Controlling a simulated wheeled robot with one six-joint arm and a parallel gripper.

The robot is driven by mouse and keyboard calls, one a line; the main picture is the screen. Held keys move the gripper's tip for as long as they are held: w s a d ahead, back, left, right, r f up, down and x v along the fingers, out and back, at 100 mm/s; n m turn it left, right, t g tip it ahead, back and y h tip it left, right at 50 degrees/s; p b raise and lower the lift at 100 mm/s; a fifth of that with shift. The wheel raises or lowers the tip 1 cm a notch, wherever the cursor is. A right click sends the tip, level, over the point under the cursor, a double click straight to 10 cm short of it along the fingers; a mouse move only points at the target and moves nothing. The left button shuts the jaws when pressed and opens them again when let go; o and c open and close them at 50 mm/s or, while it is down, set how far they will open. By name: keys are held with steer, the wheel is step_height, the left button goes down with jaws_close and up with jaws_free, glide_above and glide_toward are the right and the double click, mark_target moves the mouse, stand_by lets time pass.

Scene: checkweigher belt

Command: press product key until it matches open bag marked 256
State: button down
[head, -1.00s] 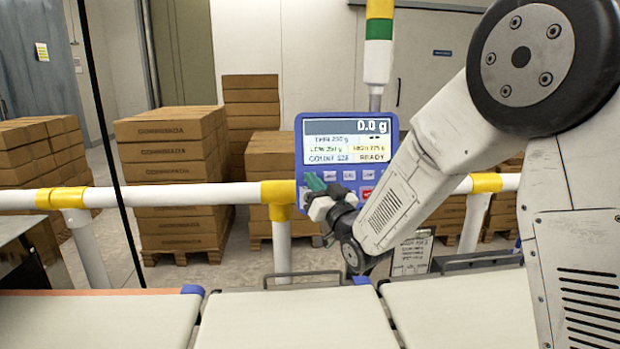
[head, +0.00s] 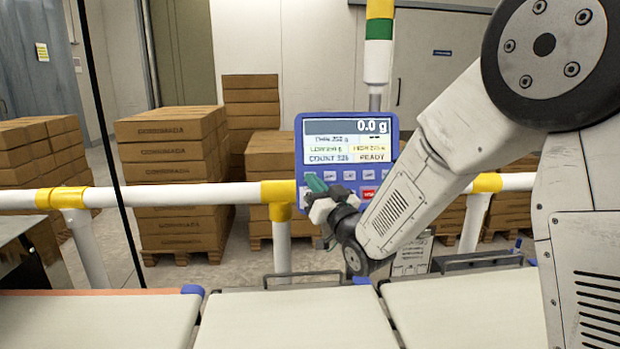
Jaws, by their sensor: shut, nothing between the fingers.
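The blue checkweigher terminal (head: 386,139) stands behind the belts. Its display (head: 346,140) reads 0.0 g in the top bar and READY at lower right. The smaller target, low and high lines are too blurred to read surely. Below it is a row of pale keys (head: 349,176) and a red key (head: 368,192). No bag marked 256 is in view.
Three pale belt sections (head: 290,322) lie bare in front. A white and yellow guard rail (head: 150,195) runs across behind them. A beacon post (head: 378,50) rises behind the terminal. Stacked cartons (head: 168,180) stand on pallets behind the rail.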

steer(key=s, duration=0.2)
steer(key=s+r, duration=0.1)
steer(key=s, duration=0.1)
steer(key=shift+s+r, duration=0.2)
steer(key=shift+s, duration=0.1)
stand_by(1.4)
